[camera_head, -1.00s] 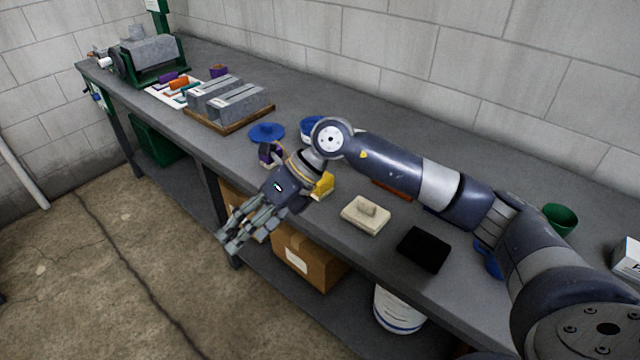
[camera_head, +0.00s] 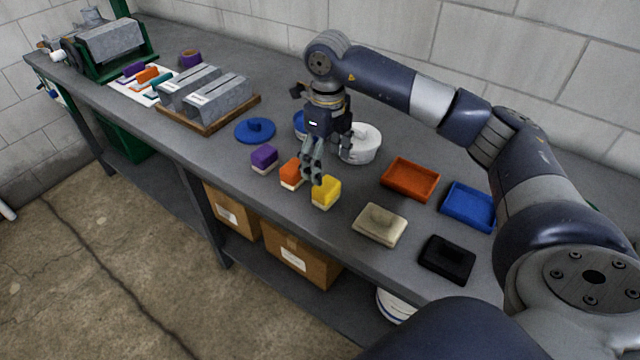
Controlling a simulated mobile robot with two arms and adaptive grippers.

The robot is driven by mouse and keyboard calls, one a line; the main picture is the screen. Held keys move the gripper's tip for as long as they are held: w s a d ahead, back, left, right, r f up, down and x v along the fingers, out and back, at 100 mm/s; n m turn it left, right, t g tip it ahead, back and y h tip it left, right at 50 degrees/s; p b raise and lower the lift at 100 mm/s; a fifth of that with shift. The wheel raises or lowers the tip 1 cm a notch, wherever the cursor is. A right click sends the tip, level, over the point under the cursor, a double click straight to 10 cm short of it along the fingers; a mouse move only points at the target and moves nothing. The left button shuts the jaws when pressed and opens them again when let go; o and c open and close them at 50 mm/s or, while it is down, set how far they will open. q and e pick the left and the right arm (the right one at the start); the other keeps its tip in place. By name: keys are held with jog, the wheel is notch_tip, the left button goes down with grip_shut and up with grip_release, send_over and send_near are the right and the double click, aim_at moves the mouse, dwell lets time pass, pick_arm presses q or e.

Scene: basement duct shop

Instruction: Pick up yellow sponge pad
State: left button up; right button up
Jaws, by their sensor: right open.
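The yellow sponge pad (camera_head: 326,193) is a small block with a pale base. It sits on the grey workbench near its front edge, with the orange sponge pad (camera_head: 291,174) to its left. My right gripper (camera_head: 313,178) points down from above, open and empty. Its fingertips appear just behind and above the yellow pad, close to the orange pad too; I cannot tell if they touch either. My left gripper is not in view.
A purple sponge pad (camera_head: 264,158) lies further left. An orange tray (camera_head: 410,180), a blue tray (camera_head: 468,207), a beige lidded block (camera_head: 380,224) and a black block (camera_head: 447,259) lie to the right. A white round container (camera_head: 361,144) stands behind the gripper.

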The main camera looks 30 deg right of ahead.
aim_at(327, 184)
jog(key=f, duration=0.3)
jog(key=shift+s, duration=0.4)
jog(key=shift+f+p, duration=0.3)
jog(key=shift+p, duration=0.1)
notch_tip(327, 184, down, 5)
jog(key=shift+w+a+r+p, duration=0.1)
jog(key=shift+p, duration=0.8)
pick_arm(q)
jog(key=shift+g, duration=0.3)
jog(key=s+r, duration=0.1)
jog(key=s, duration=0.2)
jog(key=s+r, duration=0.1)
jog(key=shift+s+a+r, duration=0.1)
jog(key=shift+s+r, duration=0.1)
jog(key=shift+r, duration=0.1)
pick_arm(e)
jog(key=c, duration=1.2)
